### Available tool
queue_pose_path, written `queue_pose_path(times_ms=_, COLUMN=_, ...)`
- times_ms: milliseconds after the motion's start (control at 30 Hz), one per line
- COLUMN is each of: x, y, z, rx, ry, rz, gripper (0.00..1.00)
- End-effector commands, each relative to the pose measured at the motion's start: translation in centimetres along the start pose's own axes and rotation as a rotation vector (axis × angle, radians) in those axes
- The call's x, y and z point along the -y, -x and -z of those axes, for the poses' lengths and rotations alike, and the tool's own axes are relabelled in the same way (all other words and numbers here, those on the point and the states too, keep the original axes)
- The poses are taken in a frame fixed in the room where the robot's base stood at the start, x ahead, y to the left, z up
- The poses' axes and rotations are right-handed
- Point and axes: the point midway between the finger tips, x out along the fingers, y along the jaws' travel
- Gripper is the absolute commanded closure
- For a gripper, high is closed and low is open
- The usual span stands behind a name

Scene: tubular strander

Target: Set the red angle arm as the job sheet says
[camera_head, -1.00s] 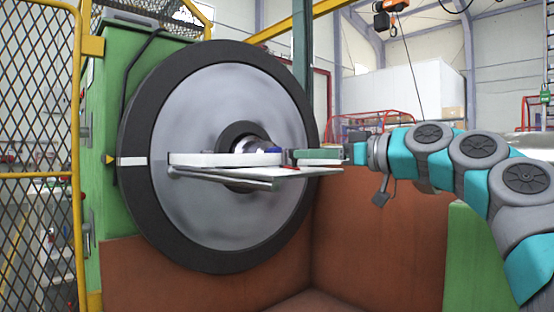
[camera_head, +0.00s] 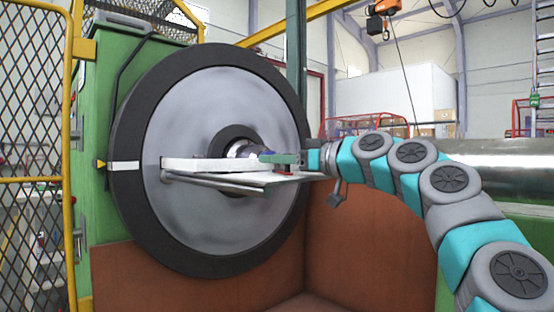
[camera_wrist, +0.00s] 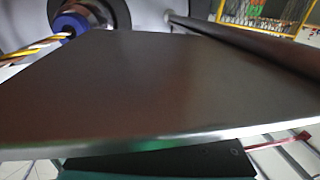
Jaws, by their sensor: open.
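My gripper (camera_head: 282,159) is at the right end of a flat grey tray (camera_head: 225,182), which sticks out in front of the big disc (camera_head: 200,120). The jaws are open; I cannot tell whether they touch the tray. A tiny red spot (camera_head: 285,173) shows just under my gripper, too small to identify as the red angle arm. In the wrist view a flat dark plate (camera_wrist: 160,85) fills the middle, with a dark finger of mine along the bottom. A thin reddish bar (camera_wrist: 285,140) shows at the right; I cannot tell what it is. No readable job sheet shows.
A long white block (camera_head: 210,165) lies along the tray. A blue ring with twisted strands (camera_wrist: 68,25) shows at the wrist view's upper left. A yellow mesh guard (camera_head: 70,150) stands at left, and a brown panel (camera_head: 370,240) lies below my arm.

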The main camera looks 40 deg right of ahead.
Motion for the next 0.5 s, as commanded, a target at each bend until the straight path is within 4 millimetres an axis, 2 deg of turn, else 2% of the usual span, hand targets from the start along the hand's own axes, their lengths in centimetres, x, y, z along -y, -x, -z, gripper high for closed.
queue_pose_path(times_ms=67, x=0.0, y=0.01, z=0.0, rx=0.0, ry=0.0, rz=0.0, gripper=0.64)
queue_pose_path(times_ms=367, x=-0.01, y=0.02, z=-0.01, rx=0.0, ry=0.0, rz=0.0, gripper=0.97)
queue_pose_path(times_ms=500, x=-0.01, y=0.02, z=-0.02, rx=0.0, ry=-0.001, rz=0.0, gripper=1.0)
